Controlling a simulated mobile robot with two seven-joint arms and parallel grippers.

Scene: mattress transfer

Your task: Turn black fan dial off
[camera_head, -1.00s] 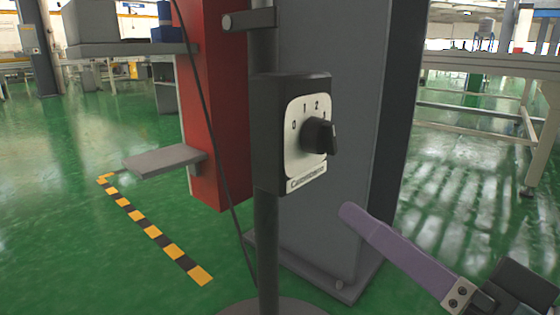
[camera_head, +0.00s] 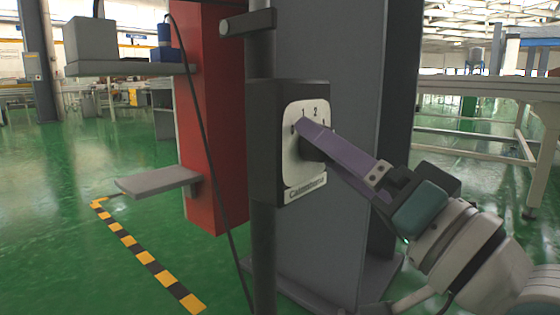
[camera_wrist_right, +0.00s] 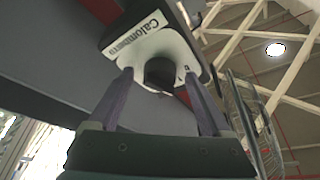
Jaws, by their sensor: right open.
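The black fan dial (camera_wrist_right: 160,72) sits on a white face plate (camera_head: 291,172) marked with numbers. The plate is on a dark control box (camera_head: 262,150) fixed to an upright pole. In the head view my right gripper (camera_head: 306,132) reaches the plate from the right, and its purple fingers cover most of the dial. In the right wrist view, my right gripper (camera_wrist_right: 158,84) is open, with one finger on each side of the dial. I see gaps between the fingers and the knob there. The dial's pointer direction is hidden. My left gripper is not in view.
A red column (camera_head: 212,120) and a wide grey column (camera_head: 345,70) stand behind the pole. A small grey shelf (camera_head: 157,181) juts out at left. A black cable hangs beside the pole. Green floor lies open at left.

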